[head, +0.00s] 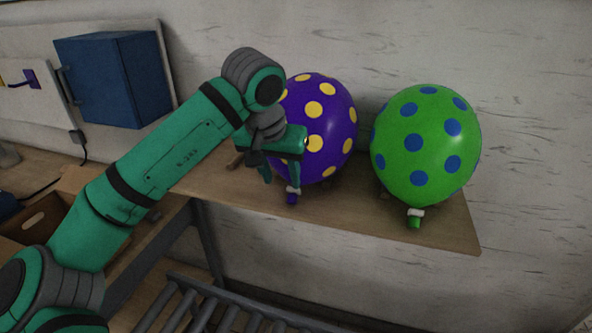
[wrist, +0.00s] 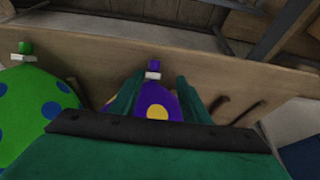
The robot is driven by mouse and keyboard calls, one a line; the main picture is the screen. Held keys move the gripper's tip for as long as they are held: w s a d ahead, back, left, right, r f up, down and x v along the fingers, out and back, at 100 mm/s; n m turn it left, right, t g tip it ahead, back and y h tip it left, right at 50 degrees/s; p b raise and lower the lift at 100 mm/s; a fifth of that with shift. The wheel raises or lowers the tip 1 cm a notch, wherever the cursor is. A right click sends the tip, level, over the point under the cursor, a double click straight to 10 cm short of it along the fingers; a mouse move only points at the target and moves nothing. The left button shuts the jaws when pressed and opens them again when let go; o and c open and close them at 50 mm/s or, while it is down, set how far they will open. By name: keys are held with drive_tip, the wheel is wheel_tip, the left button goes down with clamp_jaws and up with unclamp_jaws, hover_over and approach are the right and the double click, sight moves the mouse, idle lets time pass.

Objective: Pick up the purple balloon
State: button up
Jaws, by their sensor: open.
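The purple balloon (head: 322,138) with yellow dots stands at the back of the wooden shelf, its white-banded neck pointing down at the front. My gripper (head: 281,180) is in front of its left part and hides some of it. In the wrist view my gripper (wrist: 156,92) is open, with one green finger on each side of the purple balloon (wrist: 158,106) near its neck. I cannot tell whether the fingers touch it. Most of the balloon is hidden there by the gripper body.
A green balloon (head: 425,145) with blue dots stands to the right on the same wooden shelf (head: 350,208). A dark blue box (head: 115,80) is on the wall at left. A grey rack (head: 215,305) lies below, and a cardboard box (head: 35,228) is at lower left.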

sight(291, 199)
drive_tip(key=shift+s+d+x, duration=0.1)
drive_tip(key=shift+d+x, duration=0.05)
drive_tip(key=shift+x, duration=1.25)
drive_tip(key=shift+s+d+x, duration=0.1)
drive_tip(key=shift+d+x, duration=0.1)
drive_tip(key=shift+x, duration=1.25)
drive_tip(key=shift+s+d+x, duration=0.1)
drive_tip(key=shift+d+x, duration=0.05)
drive_tip(key=shift+x, duration=1.25)
drive_tip(key=c, duration=0.9)
